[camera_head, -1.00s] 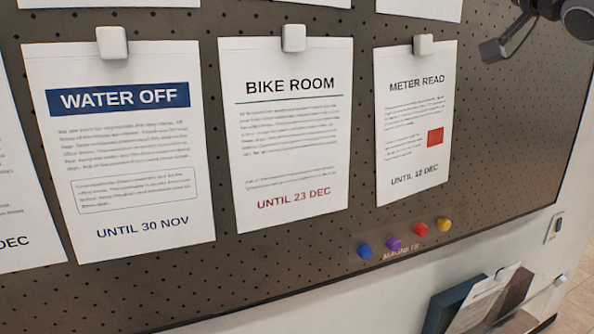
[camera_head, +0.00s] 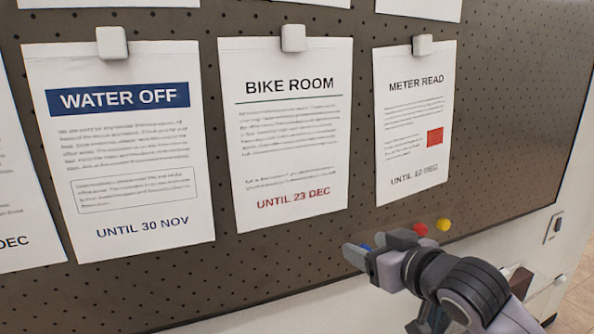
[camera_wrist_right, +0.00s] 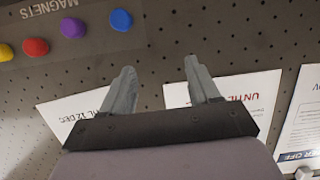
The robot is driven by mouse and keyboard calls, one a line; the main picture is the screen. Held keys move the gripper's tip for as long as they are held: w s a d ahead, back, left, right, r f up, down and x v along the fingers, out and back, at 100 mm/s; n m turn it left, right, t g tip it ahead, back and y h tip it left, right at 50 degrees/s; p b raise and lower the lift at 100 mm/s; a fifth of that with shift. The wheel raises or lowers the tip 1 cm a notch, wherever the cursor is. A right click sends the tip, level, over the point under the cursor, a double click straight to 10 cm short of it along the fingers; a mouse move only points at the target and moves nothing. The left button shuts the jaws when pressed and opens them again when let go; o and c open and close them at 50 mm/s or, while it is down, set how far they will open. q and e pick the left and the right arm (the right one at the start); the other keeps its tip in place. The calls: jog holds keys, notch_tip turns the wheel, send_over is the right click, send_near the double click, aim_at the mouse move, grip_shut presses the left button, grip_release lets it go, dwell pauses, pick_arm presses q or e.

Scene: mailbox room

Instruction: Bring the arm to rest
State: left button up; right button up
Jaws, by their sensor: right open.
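My right gripper (camera_head: 376,246) is at the lower right of the head view, in front of the board's lower edge. In the right wrist view its two fingers (camera_wrist_right: 160,70) are apart with nothing between them. My left gripper is not in view. In the head view the gripper hides the purple magnet and most of the blue one. The red magnet (camera_head: 420,229) and yellow magnet (camera_head: 443,224) show just beyond it. The wrist view shows the blue magnet (camera_wrist_right: 121,20) and purple magnet (camera_wrist_right: 73,28) clear of the fingers.
The dark perforated board (camera_head: 500,150) carries the WATER OFF notice (camera_head: 125,165), the BIKE ROOM notice (camera_head: 290,150) and the METER READ notice (camera_head: 412,150), each under a white clip. A leaflet holder below right is mostly behind my arm. The board's right part is bare.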

jog(key=s+d+f+m+g+h, duration=0.1)
jog(key=s+d+f+g+h, duration=0.1)
jog(key=s+f, duration=0.6)
jog(key=s+d+f+m+g+h, duration=0.1)
jog(key=s+d+f+g, duration=0.15)
jog(key=s+f, duration=0.55)
jog(key=s+d+f+m+g+h, duration=0.1)
jog(key=s+d+f+g, duration=0.2)
jog(key=s+f, duration=0.35)
jog(key=s+d+f+g+h, duration=0.1)
jog(key=s+d+f+g, duration=0.15)
jog(key=s, duration=0.65)
jog(key=w+a+f+t+y+p, duration=0.1)
jog(key=w+a+f+t, duration=0.1)
jog(key=w+f+t, duration=0.3)
notch_tip(320, 180, down, 4)
jog(key=shift+w+f+t, duration=0.1)
jog(key=shift+w+t, duration=0.25)
jog(key=shift+t, duration=0.65)
